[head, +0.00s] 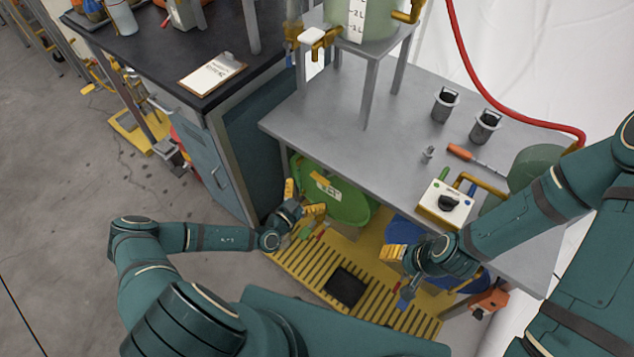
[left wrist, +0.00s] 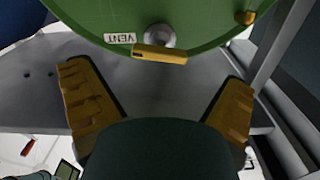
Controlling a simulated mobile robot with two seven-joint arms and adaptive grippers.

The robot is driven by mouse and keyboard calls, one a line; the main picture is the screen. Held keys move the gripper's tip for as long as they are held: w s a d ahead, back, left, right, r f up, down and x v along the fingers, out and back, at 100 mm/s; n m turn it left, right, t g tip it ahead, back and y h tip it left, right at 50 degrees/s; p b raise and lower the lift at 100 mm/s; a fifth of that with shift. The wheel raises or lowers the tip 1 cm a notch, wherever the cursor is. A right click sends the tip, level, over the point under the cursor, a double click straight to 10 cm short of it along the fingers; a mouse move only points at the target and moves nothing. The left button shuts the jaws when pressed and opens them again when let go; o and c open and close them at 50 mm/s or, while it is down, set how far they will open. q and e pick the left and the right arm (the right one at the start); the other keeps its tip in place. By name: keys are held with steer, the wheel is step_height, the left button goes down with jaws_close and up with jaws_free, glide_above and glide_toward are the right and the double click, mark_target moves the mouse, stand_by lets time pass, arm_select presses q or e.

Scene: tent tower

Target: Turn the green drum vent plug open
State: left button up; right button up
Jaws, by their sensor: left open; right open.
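The green drum (head: 348,203) stands under the grey bench, partly hidden by the bench top. Its vent plug (head: 320,179) has a yellow bar handle beside a white label on the lid. In the left wrist view the plug's yellow handle (left wrist: 160,53) lies nearly crosswise on a grey stub, next to the VENT label (left wrist: 120,38). My left gripper (head: 303,198) is open at the drum's near left side. In the left wrist view its fingers (left wrist: 158,85) are spread to either side of the handle, apart from it. My right gripper (head: 400,275) is open and empty beside the blue drum.
A blue drum (head: 410,232) stands right of the green one, on a yellow slatted platform (head: 305,258). The grey bench (head: 335,130) overhangs both and carries a switch box (head: 445,203) and a screwdriver (head: 475,158). A dark-topped cabinet (head: 220,85) is at left.

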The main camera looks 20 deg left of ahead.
arm_select(q)
steer(key=v, duration=0.6)
stand_by(0.4)
steer(key=s+d+r+m+g+h, duration=0.2)
steer(key=s+d+m+g+h, duration=0.25)
steer(key=d+m, duration=0.4)
steer(key=s+d+r+m+g+h, duration=0.1)
steer(key=s+d+m+g+h, duration=0.35)
steer(key=m, duration=0.65)
steer(key=s+m+g+y, duration=0.4)
steer(key=m+g, duration=0.1)
steer(key=m, duration=0.9)
steer(key=s+m+g+y, duration=0.4)
steer(key=m+g, duration=0.1)
steer(key=m, duration=0.9)
steer(key=w+a+r+m+t+y, duration=0.2)
steer(key=w+r+m+t+y, duration=0.1)
steer(key=m, duration=1.4)
step_height(320, 180, up, 4)
steer(key=shift+w+f+t, duration=0.15)
steer(key=shift+w+t, duration=0.35)
steer(key=shift+w, duration=0.6)
